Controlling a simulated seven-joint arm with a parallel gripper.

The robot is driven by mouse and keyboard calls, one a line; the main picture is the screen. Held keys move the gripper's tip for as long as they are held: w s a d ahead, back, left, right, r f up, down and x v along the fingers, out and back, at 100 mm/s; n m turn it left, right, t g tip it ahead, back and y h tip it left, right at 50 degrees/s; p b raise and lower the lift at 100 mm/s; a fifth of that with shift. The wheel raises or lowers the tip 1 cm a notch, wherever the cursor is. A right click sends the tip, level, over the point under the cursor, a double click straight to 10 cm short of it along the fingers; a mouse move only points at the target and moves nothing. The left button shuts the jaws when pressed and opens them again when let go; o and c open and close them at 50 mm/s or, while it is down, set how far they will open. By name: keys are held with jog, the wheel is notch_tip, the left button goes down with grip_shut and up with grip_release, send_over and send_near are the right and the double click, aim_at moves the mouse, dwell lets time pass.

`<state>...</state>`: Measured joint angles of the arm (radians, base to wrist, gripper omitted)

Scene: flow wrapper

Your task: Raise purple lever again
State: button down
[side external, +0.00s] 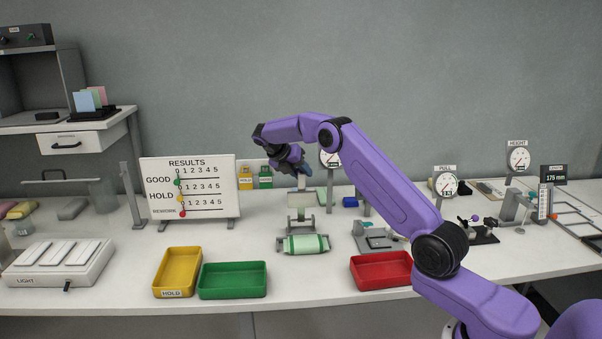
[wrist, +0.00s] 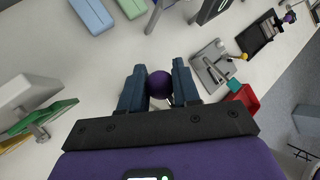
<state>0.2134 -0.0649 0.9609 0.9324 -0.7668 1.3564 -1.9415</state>
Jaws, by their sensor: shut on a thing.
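A purple ball knob (wrist: 159,85) sits between the two dark blue fingers of my gripper (wrist: 158,70) in the wrist view. The fingers press on it from both sides, so my gripper is shut on it. In the side view my gripper (side external: 303,169) is at mid-height above the centre of the bench, just over a small grey stand (side external: 301,199). The knob is hidden behind the fingers there. The rod below the knob is mostly hidden in both views.
A green-and-white roll (side external: 303,244) lies in front of the stand. Yellow (side external: 178,270), green (side external: 232,281) and red (side external: 381,270) trays line the front. A results board (side external: 188,190) stands left. Dial gauges (side external: 445,185) stand right, near a black fixture with another purple ball (side external: 474,218).

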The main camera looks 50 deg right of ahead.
jog(key=shift+w+d, duration=0.1)
jog(key=c, duration=0.9)
grip_release()
jog(key=shift+o, duration=0.2)
jog(key=v, duration=1.2)
